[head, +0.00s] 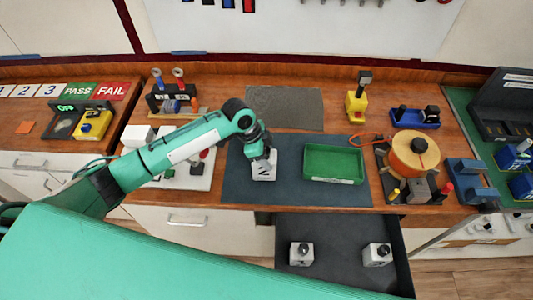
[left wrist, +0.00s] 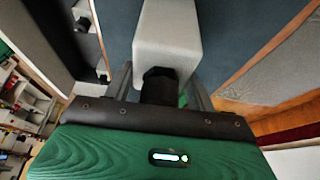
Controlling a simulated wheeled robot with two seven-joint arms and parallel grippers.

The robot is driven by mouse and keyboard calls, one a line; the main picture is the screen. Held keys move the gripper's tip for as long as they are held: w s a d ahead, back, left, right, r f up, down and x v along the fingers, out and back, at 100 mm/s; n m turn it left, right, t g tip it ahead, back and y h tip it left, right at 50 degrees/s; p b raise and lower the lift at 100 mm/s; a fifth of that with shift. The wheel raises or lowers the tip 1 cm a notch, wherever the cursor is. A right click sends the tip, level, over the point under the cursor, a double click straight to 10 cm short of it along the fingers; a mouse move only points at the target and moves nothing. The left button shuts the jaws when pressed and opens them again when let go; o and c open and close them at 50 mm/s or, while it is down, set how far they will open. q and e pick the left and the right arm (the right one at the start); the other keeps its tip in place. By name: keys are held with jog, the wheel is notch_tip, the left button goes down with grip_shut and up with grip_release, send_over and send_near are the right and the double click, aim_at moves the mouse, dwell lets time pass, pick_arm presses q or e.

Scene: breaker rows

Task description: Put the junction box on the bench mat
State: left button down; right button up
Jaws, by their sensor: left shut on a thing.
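My left gripper (head: 264,156) is shut on the black knob on top of a pale grey junction box (head: 263,171). In the left wrist view the box (left wrist: 166,38) hangs off the knob (left wrist: 158,84), between the two fingers. The dark blue-grey bench mat (head: 345,197) lies in the middle of the bench. The box is over the left part of this mat; I cannot tell whether its base touches. My right gripper is not in view.
A green tray (head: 334,178) sits on the mat to the right of the box. An open drawer (head: 338,255) below holds two similar knobbed boxes. A white board (head: 202,180) with parts is at left, a cable spool (head: 414,155) at right. A grey mat (head: 300,108) lies behind.

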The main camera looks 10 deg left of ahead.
pick_arm(q)
jog(key=shift+f, duration=0.35)
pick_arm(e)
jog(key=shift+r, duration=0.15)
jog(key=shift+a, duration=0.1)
pick_arm(q)
jog(key=c, duration=0.9)
grip_release()
jog(key=shift+f, duration=0.2)
jog(key=o, duration=0.4)
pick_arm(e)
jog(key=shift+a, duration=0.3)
pick_arm(q)
jog(key=shift+r, duration=0.2)
jog(key=b+v, duration=0.3)
jog(key=v, duration=0.8)
jog(key=shift+b, duration=0.3)
jog(key=shift+a+r, duration=0.15)
jog(key=shift+r, duration=0.3)
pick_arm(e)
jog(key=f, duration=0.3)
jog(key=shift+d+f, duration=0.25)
